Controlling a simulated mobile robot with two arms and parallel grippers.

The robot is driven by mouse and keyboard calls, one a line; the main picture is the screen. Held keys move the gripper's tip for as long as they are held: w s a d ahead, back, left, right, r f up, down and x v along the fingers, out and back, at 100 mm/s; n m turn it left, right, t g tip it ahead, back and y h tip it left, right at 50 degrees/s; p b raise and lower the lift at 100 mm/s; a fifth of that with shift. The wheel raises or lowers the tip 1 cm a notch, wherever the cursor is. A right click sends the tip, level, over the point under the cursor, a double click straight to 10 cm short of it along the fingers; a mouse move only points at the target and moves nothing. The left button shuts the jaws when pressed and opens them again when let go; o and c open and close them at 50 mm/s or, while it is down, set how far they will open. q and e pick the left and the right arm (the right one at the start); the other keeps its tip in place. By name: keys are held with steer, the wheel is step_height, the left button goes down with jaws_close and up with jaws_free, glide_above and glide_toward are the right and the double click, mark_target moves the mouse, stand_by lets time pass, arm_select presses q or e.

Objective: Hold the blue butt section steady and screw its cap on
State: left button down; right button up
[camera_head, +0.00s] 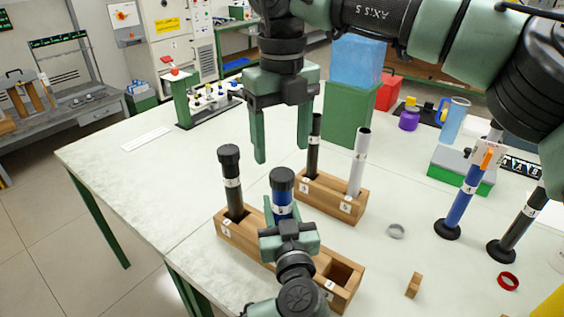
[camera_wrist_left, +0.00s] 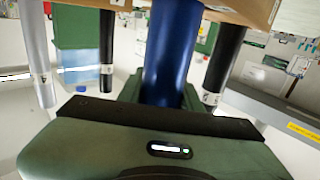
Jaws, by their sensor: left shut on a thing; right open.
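The blue butt section (camera_head: 283,204) stands upright in the front wooden block (camera_head: 252,248), with a black cap (camera_head: 282,180) at its top. I cannot tell whether the cap is threaded or only resting there. My left gripper (camera_head: 282,218) is shut around the blue section below the cap. In the left wrist view the blue section (camera_wrist_left: 172,50) runs up from between the green fingers (camera_wrist_left: 165,92). My right gripper (camera_head: 282,145) is open and empty, pointing down above and apart from the cap, its fingers spread wide.
A black capped section (camera_head: 232,180) stands left in the same block. A second block (camera_head: 328,200) behind holds a black tube (camera_head: 315,147) and a white tube (camera_head: 359,160). At right are a grey ring (camera_head: 396,231), a small wooden piece (camera_head: 414,285) and a red ring (camera_head: 508,281).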

step_height(320, 180, up, 6)
steer(key=shift+f, duration=0.15)
arm_select(q)
steer(key=c, duration=0.9)
jaws_free()
steer(key=shift+s+d, duration=0.2)
steer(key=shift+s, duration=1.1)
steer(key=shift+s+d, duration=0.25)
steer(key=shift+s, duration=1)
steer(key=shift+s+d, duration=0.2)
steer(key=shift+s, duration=1.1)
